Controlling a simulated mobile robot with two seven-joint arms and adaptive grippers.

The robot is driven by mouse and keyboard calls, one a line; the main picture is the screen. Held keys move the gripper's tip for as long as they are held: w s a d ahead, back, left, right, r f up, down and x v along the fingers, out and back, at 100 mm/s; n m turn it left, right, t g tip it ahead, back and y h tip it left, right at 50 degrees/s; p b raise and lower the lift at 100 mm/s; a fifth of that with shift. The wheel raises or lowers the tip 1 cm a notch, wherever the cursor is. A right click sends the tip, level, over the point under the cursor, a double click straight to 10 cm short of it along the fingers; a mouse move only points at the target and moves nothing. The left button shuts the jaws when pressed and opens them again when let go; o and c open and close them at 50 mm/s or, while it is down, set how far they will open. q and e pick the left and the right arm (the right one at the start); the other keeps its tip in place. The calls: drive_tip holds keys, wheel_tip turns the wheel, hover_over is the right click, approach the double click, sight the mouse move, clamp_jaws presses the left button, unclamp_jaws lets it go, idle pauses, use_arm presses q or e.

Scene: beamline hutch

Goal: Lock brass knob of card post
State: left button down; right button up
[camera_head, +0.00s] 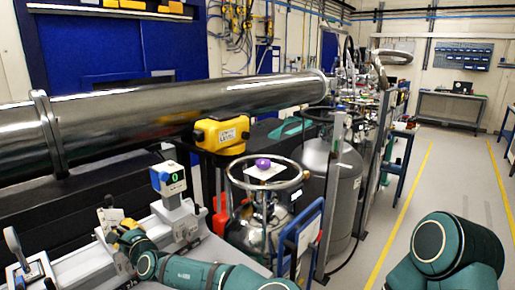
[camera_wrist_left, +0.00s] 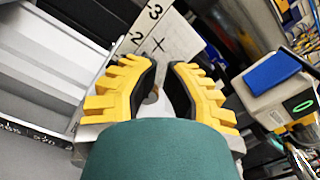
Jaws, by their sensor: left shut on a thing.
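My left gripper (camera_head: 125,230) is at the card post (camera_head: 108,238) on the grey bench rail, at lower left in the head view. In the left wrist view its two yellow, black-padded fingers (camera_wrist_left: 160,78) are closed in around the brass knob (camera_wrist_left: 151,95). Only a small brownish part of the knob shows between the pads; the rest is hidden. A pale card (camera_wrist_left: 160,42) marked 2, 3 and a cross stands just beyond the fingertips. It also shows beside the gripper in the head view (camera_head: 110,217). My right gripper is out of view.
A white device with a green display (camera_head: 172,181) stands on the rail right of the gripper. Another lever post (camera_head: 14,246) is at far left. A long steel pipe (camera_head: 200,103) runs behind. A handwheel vessel (camera_head: 262,220) stands to the right; the floor at right is open.

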use_arm(q)
drive_tip(key=shift+w+d+f, duration=0.15)
drive_tip(key=shift+w+d, duration=0.1)
drive_tip(key=shift+d, duration=0.1)
drive_tip(key=shift+r+p, duration=0.25)
drive_tip(key=shift+p, duration=0.05)
drive_tip(key=v, duration=0.5)
drive_tip(key=shift+s+d+r, duration=0.1)
drive_tip(key=shift+s+d, duration=0.05)
drive_tip(key=shift+s, duration=0.3)
